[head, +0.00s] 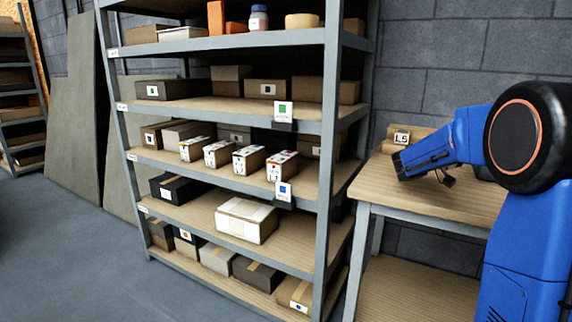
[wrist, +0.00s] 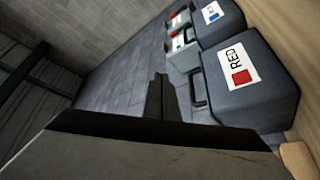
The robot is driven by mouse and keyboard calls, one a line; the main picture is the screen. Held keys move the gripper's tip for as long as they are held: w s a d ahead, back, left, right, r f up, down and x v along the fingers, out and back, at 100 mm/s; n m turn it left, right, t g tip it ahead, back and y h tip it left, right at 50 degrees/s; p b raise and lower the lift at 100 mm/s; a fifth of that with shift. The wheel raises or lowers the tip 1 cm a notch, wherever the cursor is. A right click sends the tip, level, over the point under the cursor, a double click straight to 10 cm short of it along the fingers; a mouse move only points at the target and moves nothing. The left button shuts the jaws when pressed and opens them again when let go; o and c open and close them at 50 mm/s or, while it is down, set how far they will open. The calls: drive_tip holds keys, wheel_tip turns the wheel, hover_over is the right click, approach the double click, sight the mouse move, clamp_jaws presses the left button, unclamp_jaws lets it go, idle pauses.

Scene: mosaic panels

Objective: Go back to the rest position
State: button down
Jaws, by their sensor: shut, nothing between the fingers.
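My blue arm reaches left over the wooden-topped table in the head view, and its dark end is small there, so the fingers are hard to make out. In the wrist view my gripper (wrist: 160,98) shows as dark fingers close together, shut with nothing held. A grey case (wrist: 250,80) with a white label reading RED and a red square is right of the fingers. A second grey case (wrist: 217,20) with a blue-marked label is beyond it. The fingers look apart from both cases.
The wooden table (head: 425,203) is under my arm, with a wooden block marked L5 (head: 402,138) at its back. A grey metal shelf (head: 328,150) with several boxes stands to its left. Grey panels (head: 65,130) lean on the wall. Floor (head: 60,240) at left is clear.

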drive_tip(key=s+a+f+n+y, duration=0.1)
drive_tip(key=s+f, duration=0.1)
drive_tip(key=s, duration=0.1)
drive_tip(key=s+f+n+y, duration=0.1)
drive_tip(key=s+f+y, duration=0.1)
drive_tip(key=s, duration=0.2)
drive_tip(key=s+a+f+t+y, duration=0.1)
drive_tip(key=s+f+y, duration=0.1)
drive_tip(key=s, duration=0.2)
drive_tip(key=shift+a+f+n, duration=0.15)
drive_tip(key=shift+a+n, duration=0.15)
drive_tip(key=shift+n, duration=0.1)
drive_tip(key=s+a+f+n+t+y, duration=0.55)
drive_tip(key=s+a+f+y, duration=0.55)
drive_tip(key=s+a+f, duration=0.55)
drive_tip(key=s+a+f+n+t+y, duration=0.1)
drive_tip(key=s+a+f+y, duration=0.1)
drive_tip(key=a, duration=0.5)
drive_tip(key=s+a+f+n+t+y, duration=0.1)
drive_tip(key=a+f+y, duration=0.2)
drive_tip(key=a, duration=0.4)
drive_tip(key=shift+s+f, duration=0.15)
drive_tip(key=shift+s, duration=0.2)
drive_tip(key=shift+a+n+t, duration=0.1)
drive_tip(key=shift+n+t, duration=0.15)
